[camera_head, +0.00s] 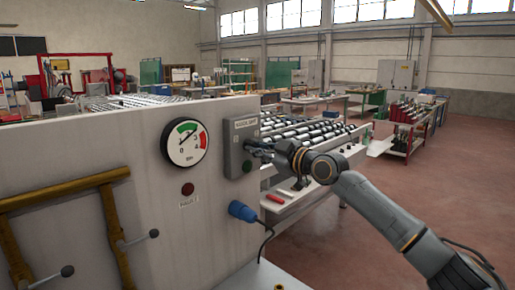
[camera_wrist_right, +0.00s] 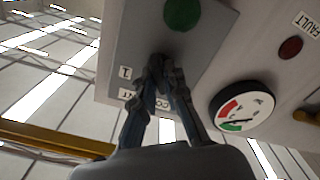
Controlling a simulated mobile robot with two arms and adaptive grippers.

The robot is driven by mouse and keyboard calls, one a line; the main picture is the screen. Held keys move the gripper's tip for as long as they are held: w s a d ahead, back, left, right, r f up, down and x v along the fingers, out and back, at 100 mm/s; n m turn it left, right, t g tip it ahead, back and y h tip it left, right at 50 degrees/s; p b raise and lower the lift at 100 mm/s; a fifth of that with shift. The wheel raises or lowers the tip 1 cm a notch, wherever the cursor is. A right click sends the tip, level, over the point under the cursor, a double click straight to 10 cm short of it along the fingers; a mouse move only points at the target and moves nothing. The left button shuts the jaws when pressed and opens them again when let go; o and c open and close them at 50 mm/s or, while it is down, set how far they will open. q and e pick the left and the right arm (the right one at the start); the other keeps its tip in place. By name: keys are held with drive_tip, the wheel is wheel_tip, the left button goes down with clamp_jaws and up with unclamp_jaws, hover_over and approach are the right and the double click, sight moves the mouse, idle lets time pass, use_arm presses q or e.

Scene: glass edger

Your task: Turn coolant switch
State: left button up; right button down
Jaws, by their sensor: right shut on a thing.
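The coolant switch box (camera_head: 239,135) is a grey plate on the right end of the pale machine panel, with a label at its top and a green round button (camera_head: 247,166) at its bottom. My right gripper (camera_head: 256,150) reaches the box from the right. In the right wrist view its two fingers (camera_wrist_right: 158,68) come together at the middle of the box, shut on the coolant switch. The switch is mostly hidden between the fingertips, so its turn position cannot be told. The green button (camera_wrist_right: 182,14) is beyond the fingertips. My left gripper is not in view.
A pressure gauge (camera_head: 184,142) and a dark red fault lamp (camera_head: 187,189) sit left of the box. A blue plug (camera_head: 242,211) with a cable sticks out below. Yellow-brown pipes (camera_head: 70,187) are at left. A roller conveyor (camera_head: 310,130) stands behind my right arm.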

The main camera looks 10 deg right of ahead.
drive_tip(key=m+p, duration=0.1)
drive_tip(key=m, duration=0.3)
drive_tip(key=shift+r+m+p, duration=0.1)
drive_tip(key=shift+m+p, duration=0.2)
drive_tip(key=shift+p, duration=0.05)
drive_tip(key=m+p, duration=0.1)
drive_tip(key=m, duration=0.2)
drive_tip(key=shift+m, duration=0.3)
drive_tip(key=m+p, duration=0.2)
drive_tip(key=m, duration=0.2)
drive_tip(key=shift+m+p, duration=0.85)
drive_tip(key=shift+m, duration=0.75)
drive_tip(key=c, duration=1.4)
unclamp_jaws()
drive_tip(key=shift+w, duration=0.1)
drive_tip(key=v, duration=1.2)
